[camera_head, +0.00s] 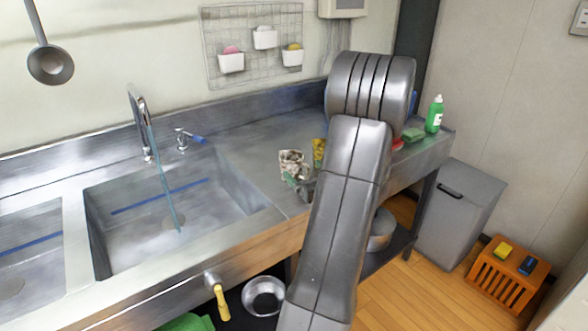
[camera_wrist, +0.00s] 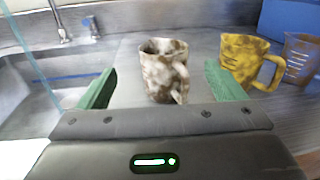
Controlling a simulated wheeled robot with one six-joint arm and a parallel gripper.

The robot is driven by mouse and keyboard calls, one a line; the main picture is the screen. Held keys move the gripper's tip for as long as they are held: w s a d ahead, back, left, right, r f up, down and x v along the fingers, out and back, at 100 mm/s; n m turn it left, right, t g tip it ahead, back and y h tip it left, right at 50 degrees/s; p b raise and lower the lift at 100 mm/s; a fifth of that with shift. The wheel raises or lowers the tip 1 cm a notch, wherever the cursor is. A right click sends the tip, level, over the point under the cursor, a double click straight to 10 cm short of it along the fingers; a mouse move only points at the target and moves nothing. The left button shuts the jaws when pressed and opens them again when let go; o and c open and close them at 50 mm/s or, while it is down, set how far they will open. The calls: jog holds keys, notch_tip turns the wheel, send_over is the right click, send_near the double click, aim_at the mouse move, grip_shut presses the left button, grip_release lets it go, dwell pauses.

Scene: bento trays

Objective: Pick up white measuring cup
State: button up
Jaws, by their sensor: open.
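A cup with measuring marks (camera_wrist: 301,58) stands at the right edge of the wrist view. It looks brownish with pale marks rather than white, and I see no plainly white measuring cup. A mottled white-and-brown mug (camera_wrist: 158,72) stands upright in front of my gripper (camera_wrist: 160,68), between its two green fingers. The mug also shows in the head view (camera_head: 292,160). My gripper is open and holds nothing. In the head view my arm hides most of the gripper and the marked cup.
A yellow mug (camera_wrist: 241,58) stands just right of the right finger. A blue box (camera_wrist: 288,22) is behind it. The sink (camera_head: 170,215) lies to the left. A green bottle (camera_head: 434,115) stands at the counter's right end. The counter behind the mugs is mostly clear.

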aim_at(297, 162)
jog(key=x, duration=0.4)
jog(key=p+x, duration=0.1)
jog(key=x, duration=0.3)
jog(key=shift+w+d+f, duration=0.1)
jog(key=shift+w+d, duration=0.05)
jog(key=shift+w, duration=0.15)
jog(key=c, duration=1.1)
